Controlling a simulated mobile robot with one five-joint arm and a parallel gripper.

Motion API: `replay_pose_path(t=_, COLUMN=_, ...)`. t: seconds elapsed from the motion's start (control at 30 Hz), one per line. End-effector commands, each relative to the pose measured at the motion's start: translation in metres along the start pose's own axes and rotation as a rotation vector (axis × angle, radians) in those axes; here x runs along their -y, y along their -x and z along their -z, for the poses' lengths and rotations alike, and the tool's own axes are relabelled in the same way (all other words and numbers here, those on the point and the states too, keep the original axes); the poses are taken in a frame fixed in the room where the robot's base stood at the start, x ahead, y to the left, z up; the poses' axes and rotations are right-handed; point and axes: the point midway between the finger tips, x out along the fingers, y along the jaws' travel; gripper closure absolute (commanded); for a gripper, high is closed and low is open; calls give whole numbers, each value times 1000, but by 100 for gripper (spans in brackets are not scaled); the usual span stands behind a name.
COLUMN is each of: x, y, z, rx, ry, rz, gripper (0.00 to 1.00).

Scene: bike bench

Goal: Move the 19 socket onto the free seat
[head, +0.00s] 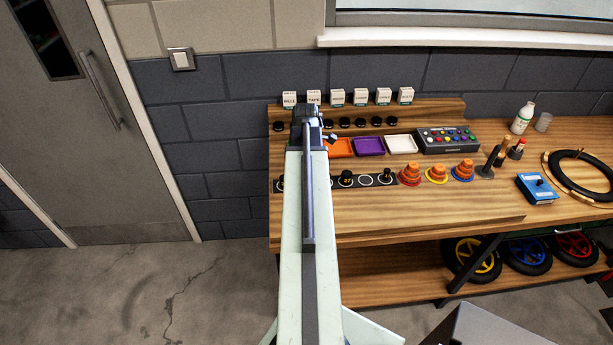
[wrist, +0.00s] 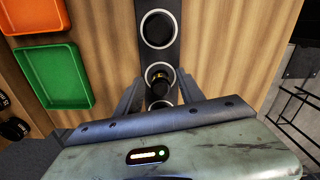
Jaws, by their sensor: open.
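A black socket strip (head: 357,180) with round white-ringed seats lies along the front of the bench, partly hidden behind my arm. In the wrist view, my gripper (wrist: 158,82) is open, its jaws on either side of a dark socket (wrist: 159,77) with a gold mark, standing in a ringed seat. I cannot read its number or tell whether the jaws touch it. An empty ringed seat (wrist: 158,30) is above it in that view; a ring below is partly hidden by my gripper. In the head view, a socket marked 27 (head: 347,177) and another socket (head: 386,175) flank an empty ring (head: 366,180).
Orange (head: 341,148), purple (head: 369,146) and white (head: 400,144) trays sit behind the strip. A green tray (wrist: 54,75) shows in the wrist view. Stacked cones (head: 410,175) stand right of the strip. A button box (head: 447,140) is behind them.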

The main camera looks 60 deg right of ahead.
Motion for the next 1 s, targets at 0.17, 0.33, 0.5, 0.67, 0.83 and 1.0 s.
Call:
replay_pose_path(t=0.17, x=0, y=31, z=0, rx=0, ry=-1, rz=0, gripper=54)
replay_pose_path(t=0.33, x=0, y=69, z=-1, rx=0, ry=-1, rz=0, gripper=54)
replay_pose_path(t=0.5, x=0, y=105, z=-1, rx=0, ry=-1, rz=0, gripper=54)
replay_pose_path(t=0.67, x=0, y=121, z=-1, rx=0, ry=-2, rz=0, gripper=54)
replay_pose_path(t=0.83, x=0, y=119, z=-1, rx=0, ry=-2, rz=0, gripper=54)
replay_pose_path(t=1.0, x=0, y=119, z=-1, rx=0, ry=-3, rz=0, gripper=54)
